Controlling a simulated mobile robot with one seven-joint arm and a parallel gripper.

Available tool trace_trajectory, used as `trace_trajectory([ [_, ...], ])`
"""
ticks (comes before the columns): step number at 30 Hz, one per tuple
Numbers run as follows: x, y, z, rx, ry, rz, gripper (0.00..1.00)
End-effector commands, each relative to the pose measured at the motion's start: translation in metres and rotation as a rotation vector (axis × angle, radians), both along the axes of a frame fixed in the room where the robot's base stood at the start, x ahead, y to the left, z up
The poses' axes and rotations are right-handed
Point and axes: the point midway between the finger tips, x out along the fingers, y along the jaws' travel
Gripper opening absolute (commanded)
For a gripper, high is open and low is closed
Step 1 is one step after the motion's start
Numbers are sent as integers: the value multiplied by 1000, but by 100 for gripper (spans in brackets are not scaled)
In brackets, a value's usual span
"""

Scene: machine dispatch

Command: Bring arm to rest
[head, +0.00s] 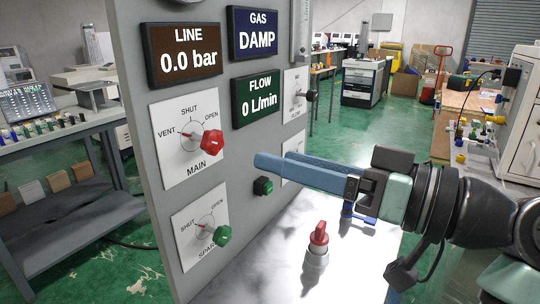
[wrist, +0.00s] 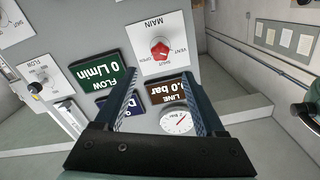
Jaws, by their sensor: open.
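My gripper (head: 268,163) reaches in from the right in the head view, its two blue fingers pointing left toward the grey panel (head: 150,90). It is open with nothing between the fingers, and looks apart from the panel. In the wrist view the gripper (wrist: 157,82) spreads its fingers in front of the upside-down panel. The MAIN dial's red knob (head: 212,143) also shows in the wrist view (wrist: 160,50). The SPARE dial's green knob (head: 222,235) is lower on the panel. My fingers partly hide a dial plate behind them.
The panel displays LINE 0.0 bar (head: 184,53), GAS DAMP (head: 252,33) and FLOW 0 L/min (head: 256,95). A red-handled valve (head: 317,240) stands on the pale bench below my gripper. A pressure gauge (wrist: 176,121) shows in the wrist view. A shelved table (head: 60,200) stands left; green floor (head: 400,125) is open behind.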

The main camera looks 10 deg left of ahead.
Motion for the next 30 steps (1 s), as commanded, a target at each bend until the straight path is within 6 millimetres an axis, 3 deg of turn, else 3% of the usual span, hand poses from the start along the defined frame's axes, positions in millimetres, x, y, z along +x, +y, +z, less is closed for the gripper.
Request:
trace_trajectory([
  [12,3,1,0,-4,-2,-27,72],
  [19,41,8,11,-22,-74,-359,72],
  [22,51,3,29,-14,-168,-558,72],
  [25,47,-8,56,12,-295,-746,72],
  [30,9,-29,110,86,-553,-1016,72],
])
